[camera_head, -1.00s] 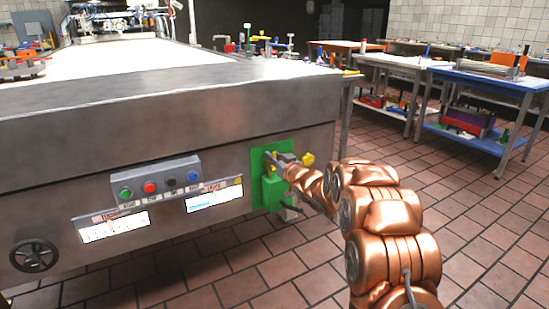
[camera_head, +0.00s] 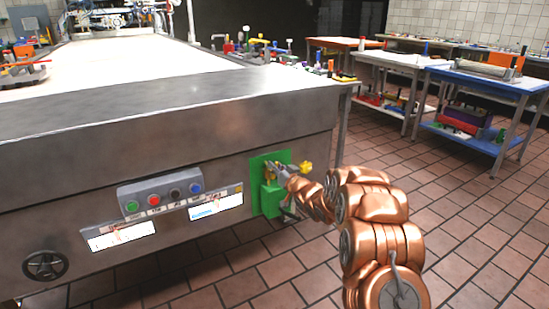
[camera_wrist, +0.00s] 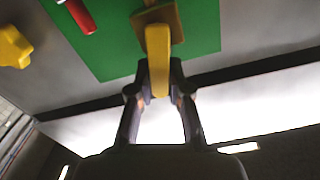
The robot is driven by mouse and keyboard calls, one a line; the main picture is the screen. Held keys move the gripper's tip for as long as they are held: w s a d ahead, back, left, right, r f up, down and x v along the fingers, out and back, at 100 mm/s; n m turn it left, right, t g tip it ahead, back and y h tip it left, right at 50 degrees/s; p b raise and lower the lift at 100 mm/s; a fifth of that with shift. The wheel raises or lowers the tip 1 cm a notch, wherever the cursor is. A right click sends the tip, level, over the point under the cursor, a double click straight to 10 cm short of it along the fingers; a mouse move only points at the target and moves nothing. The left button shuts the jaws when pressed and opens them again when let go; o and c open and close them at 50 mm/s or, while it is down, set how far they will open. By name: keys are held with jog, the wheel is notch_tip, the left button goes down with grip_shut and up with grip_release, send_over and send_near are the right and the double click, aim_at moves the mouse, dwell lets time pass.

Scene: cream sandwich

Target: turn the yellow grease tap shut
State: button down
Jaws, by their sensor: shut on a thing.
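The yellow tap handle (camera_wrist: 159,72) is a flat lever running down from a darker yellow block (camera_wrist: 158,28) in front of a green panel (camera_wrist: 105,40) in the wrist view. My gripper (camera_wrist: 160,84) is shut on the lever, with a dark finger on each side of it. In the head view, my gripper (camera_head: 279,173) is at the green panel (camera_head: 257,165) on the right part of the steel machine's front. A bit of yellow shows at the fingertips there; the rest of the tap is mostly hidden by the gripper.
A yellow knob (camera_wrist: 13,47) and a red handle (camera_wrist: 80,14) lie left in the wrist view. A button box (camera_head: 160,194) and a handwheel (camera_head: 45,265) are left on the machine front. Tiled floor is free to the right, before the blue workbench (camera_head: 470,136).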

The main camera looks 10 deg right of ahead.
jog(key=m+p, duration=0.2)
jog(key=p, duration=0.1)
jog(key=d+m+p, duration=0.1)
jog(key=m+p, duration=0.1)
jog(key=p, duration=0.1)
jog(key=shift+w+d+p, duration=0.15)
jog(key=shift+w+p, duration=0.05)
jog(key=shift+p, duration=0.15)
jog(key=m+p, duration=0.2)
jog(key=p, duration=0.1)
jog(key=shift+w+d+f+m, duration=0.1)
jog(key=shift+d+f+m, duration=0.2)
jog(key=shift+d+f, duration=0.05)
jog(key=m+p, duration=0.1)
jog(key=f+m+p, duration=0.1)
jog(key=m, duration=0.1)
jog(key=shift+w+d+f+m, duration=0.1)
jog(key=shift+w+d+m, duration=0.05)
jog(key=shift+d+m, duration=0.2)
jog(key=shift+d+f+m+p, duration=0.1)
jog(key=shift+f+m+p, duration=0.45)
jog(key=shift+m, duration=0.65)
jog(key=shift+d+f+m+p, duration=0.1)
jog(key=shift+f+m+p, duration=0.35)
jog(key=shift+m, duration=0.7)
jog(key=shift+f, duration=0.1)
jog(key=c, duration=1.1)
grip_release()
jog(key=shift+v, duration=6)
